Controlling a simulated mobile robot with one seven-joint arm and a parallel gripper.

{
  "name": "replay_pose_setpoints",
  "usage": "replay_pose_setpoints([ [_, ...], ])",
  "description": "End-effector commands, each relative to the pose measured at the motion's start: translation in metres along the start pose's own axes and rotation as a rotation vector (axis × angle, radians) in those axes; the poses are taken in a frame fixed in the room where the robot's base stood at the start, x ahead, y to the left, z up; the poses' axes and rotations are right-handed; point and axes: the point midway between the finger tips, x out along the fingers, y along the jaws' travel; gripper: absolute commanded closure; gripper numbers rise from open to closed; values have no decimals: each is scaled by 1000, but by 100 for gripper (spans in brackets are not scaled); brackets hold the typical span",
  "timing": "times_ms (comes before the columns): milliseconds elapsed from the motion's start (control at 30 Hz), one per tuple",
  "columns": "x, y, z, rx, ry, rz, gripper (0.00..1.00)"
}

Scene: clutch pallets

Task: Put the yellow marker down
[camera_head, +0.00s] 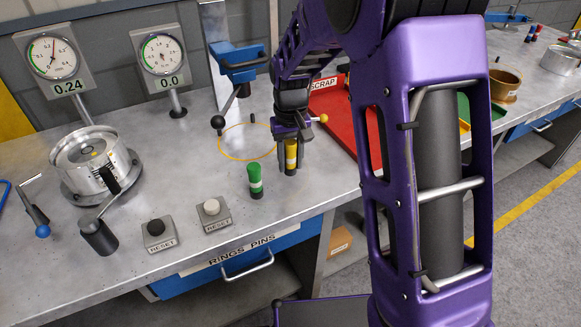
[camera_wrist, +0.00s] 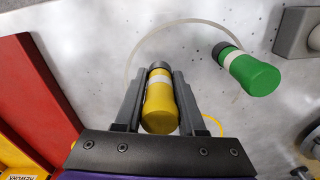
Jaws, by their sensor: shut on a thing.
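The yellow marker (camera_head: 291,155) has a pale band and stands upright between the fingers of my gripper (camera_head: 290,163). In the wrist view the yellow marker (camera_wrist: 159,108) sits between the two dark fingers of my gripper (camera_wrist: 158,100), which are shut on it. Its lower end is at or just above the grey bench top; I cannot tell whether it touches. A green marker (camera_head: 255,181) with a pale band stands on the bench to the left of my gripper. The green marker (camera_wrist: 249,72) also shows at the upper right of the wrist view.
A yellow ring outline (camera_head: 222,150) is on the bench behind the markers. A red tray (camera_head: 334,112) labelled SCRAP lies to the right. Two RESET buttons (camera_head: 213,213) (camera_head: 158,233) sit near the front edge. A round metal fixture (camera_head: 95,165) and two dial gauges (camera_head: 52,62) (camera_head: 161,54) stand left.

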Motion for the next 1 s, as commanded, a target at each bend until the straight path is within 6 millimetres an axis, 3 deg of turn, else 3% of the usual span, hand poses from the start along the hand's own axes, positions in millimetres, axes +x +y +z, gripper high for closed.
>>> replay_pose_setpoints([
  [133,22,0,1,0,-4,0,100],
  [500,27,0,0,0,-1,0,100],
  [533,26,0,0,0,-1,0,58],
  [667,25,0,0,0,-1,0,34],
  [1000,22,0,0,0,0,0,31],
])
